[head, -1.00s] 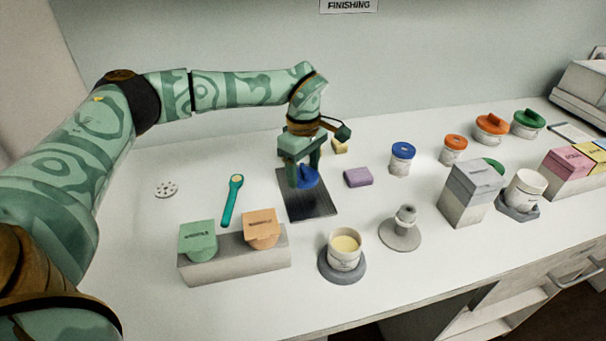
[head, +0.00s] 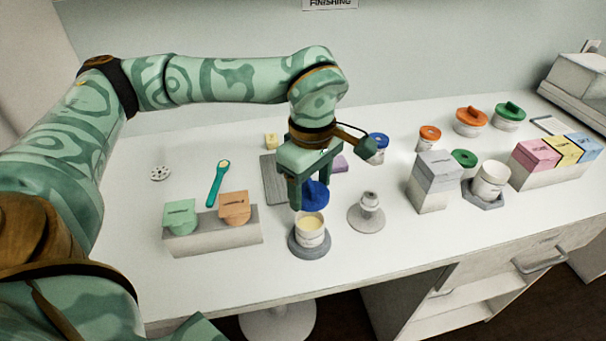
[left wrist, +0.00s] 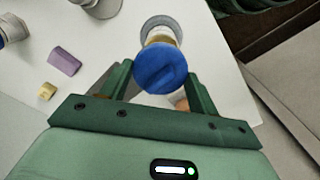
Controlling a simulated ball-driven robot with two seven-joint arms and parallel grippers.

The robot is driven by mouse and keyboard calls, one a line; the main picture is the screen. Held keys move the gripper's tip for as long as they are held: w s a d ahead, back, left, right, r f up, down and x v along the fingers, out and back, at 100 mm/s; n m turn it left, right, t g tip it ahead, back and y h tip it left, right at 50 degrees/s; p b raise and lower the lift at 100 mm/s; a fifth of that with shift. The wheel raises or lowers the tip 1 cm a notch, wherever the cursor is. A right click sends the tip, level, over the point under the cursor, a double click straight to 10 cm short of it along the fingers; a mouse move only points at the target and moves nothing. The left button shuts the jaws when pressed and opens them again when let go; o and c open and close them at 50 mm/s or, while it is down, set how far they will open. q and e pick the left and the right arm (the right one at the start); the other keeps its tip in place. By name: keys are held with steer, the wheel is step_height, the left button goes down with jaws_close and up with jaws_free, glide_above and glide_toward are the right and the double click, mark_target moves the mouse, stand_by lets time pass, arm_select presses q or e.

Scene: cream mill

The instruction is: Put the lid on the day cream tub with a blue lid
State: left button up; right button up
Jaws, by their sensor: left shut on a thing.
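My left gripper (head: 311,190) is shut on a blue lid (head: 316,196) with a raised grip bar. The lid is held in the air just behind and above an open white tub (head: 310,232) of pale yellow cream, apart from it in the head view. The tub stands on a round grey base (head: 309,248) near the front of the counter. In the left wrist view the lid (left wrist: 160,67) sits between the fingers and overlaps the tub (left wrist: 160,34), hiding part of it. My right gripper is not in view.
A grey stand with a knob (head: 367,213) is right of the tub. A box holder (head: 215,240) with green and orange pieces is left. A dark mat (head: 273,178) lies behind. Another blue-lidded tub (head: 377,152) and a grey box (head: 434,184) stand to the right.

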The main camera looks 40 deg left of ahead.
arm_select(q)
steer(key=shift+d+f, duration=0.15)
steer(key=shift+d, duration=0.15)
steer(key=shift+s+a+f, duration=0.1)
steer(key=shift+a+f, duration=0.1)
steer(key=shift+a+f+b, duration=0.25)
steer(key=shift+f+b, duration=0.5)
steer(key=shift+b, duration=0.2)
steer(key=shift+d+f+b, duration=0.25)
steer(key=shift+f+b, duration=0.65)
steer(key=shift+a+f+b, duration=0.1)
steer(key=shift+f+b, duration=0.2)
steer(key=shift+f, duration=0.5)
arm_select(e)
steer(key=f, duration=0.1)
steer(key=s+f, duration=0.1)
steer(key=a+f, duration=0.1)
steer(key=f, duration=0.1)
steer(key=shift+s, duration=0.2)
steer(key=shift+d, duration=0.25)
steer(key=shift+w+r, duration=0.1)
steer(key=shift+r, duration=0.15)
arm_select(q)
steer(key=shift+p, duration=0.55)
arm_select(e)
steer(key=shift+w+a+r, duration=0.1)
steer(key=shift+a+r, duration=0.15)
